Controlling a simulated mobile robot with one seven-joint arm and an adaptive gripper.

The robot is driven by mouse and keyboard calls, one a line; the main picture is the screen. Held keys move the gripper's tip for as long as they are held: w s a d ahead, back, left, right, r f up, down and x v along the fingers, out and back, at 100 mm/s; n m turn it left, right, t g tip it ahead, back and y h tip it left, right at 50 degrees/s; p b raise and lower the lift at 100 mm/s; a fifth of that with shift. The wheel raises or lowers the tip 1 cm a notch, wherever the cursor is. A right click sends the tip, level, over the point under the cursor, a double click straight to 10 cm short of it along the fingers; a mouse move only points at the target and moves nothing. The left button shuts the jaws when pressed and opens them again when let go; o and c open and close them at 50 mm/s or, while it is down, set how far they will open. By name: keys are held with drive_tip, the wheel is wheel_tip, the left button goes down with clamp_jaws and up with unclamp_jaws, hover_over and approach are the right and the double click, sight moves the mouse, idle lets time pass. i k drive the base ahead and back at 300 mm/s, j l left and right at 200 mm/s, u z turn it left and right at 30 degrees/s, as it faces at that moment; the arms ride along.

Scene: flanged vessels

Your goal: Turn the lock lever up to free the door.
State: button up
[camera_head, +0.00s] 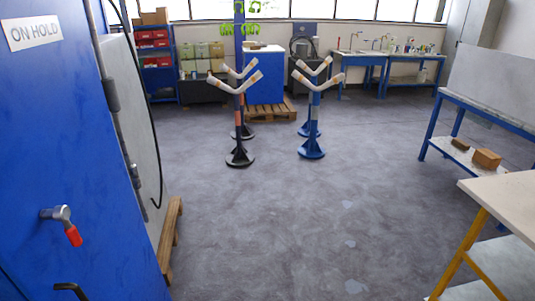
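A blue door or cabinet front (70,130) fills the left side of the view, close to me. On its lower part is a lock lever (66,222), with a grey metal hub and a red grip that points down and slightly right. A dark bent handle (70,289) is below the lever, partly cut off by the bottom edge. The door looks shut, though its lower edges are out of view. My gripper is not in view.
An "ON HOLD" sign (33,32) is on the blue front. A grey panel (130,120) with a black cable stands beside it. Blue pipe stands (311,115) are further back. A workbench (510,195) is at the right. The floor (270,220) between is clear.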

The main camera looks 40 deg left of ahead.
sight(62, 213)
drive_tip(key=u, duration=2.9)
drive_tip(key=i+l, duration=0.25)
drive_tip(key=i, duration=0.2)
drive_tip(key=i+l+z, duration=0.1)
drive_tip(key=i, duration=0.3)
drive_tip(key=k+j, duration=0.1)
drive_tip(key=j, duration=0.2)
drive_tip(key=k+j, duration=0.1)
drive_tip(key=j, duration=0.15)
drive_tip(key=k+j, duration=0.1)
drive_tip(key=j, duration=0.2)
drive_tip(key=i+l, duration=0.1)
drive_tip(key=l, duration=0.25)
drive_tip(key=i+l, duration=0.15)
drive_tip(key=l, duration=0.2)
